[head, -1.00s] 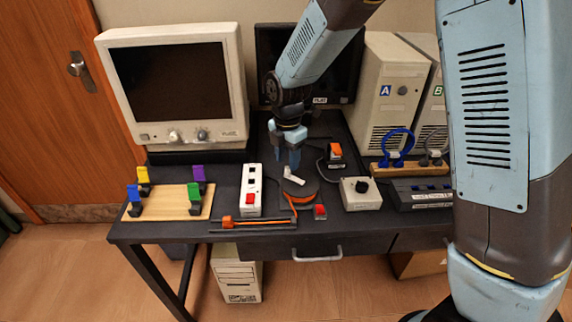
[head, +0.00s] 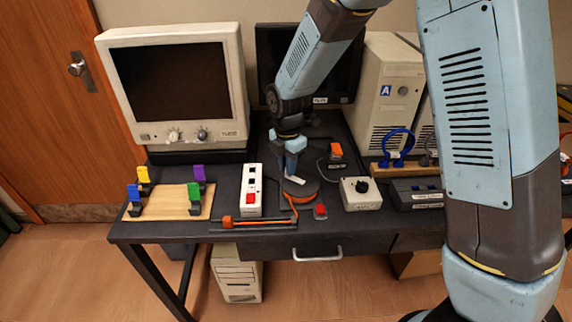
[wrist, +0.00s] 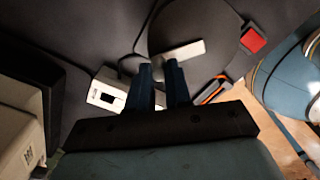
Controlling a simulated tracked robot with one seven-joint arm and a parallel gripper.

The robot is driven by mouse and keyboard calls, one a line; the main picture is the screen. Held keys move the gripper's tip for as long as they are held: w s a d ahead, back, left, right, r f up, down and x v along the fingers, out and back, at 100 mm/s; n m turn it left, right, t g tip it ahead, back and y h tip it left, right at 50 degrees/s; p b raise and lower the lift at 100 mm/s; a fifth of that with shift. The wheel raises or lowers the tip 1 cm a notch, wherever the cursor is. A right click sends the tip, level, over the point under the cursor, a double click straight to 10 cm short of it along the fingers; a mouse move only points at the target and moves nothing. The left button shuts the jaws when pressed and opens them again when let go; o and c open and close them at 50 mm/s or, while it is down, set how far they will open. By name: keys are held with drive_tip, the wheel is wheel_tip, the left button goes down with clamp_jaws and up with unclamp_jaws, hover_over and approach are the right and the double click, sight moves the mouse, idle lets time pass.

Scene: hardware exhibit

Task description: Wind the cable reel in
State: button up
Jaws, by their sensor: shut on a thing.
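The cable reel (head: 305,190) is a dark round disc low on the desk, with a white crank (head: 295,180) on top. An orange cable (head: 292,206) runs from its front left to an orange cable end (head: 227,221) at the left of a dark track. My gripper (head: 291,172) points down over the reel and is shut on the crank's handle, which the fingers hide. In the wrist view, my fingers (wrist: 160,72) meet the white crank (wrist: 184,52) over the dark reel disc (wrist: 215,25).
A white power strip (head: 250,190) stands left of the reel, and a white dial box (head: 361,192) stands right. A red button (head: 320,211) is in front and an orange switch (head: 336,150) behind. A wooden board with coloured clips (head: 165,204) lies at left.

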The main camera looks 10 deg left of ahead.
clamp_jaws()
drive_tip(key=shift+s+a, duration=0.1)
drive_tip(key=shift+a, duration=0.1)
drive_tip(key=shift+d, duration=0.1)
drive_tip(key=shift+d, duration=0.1)
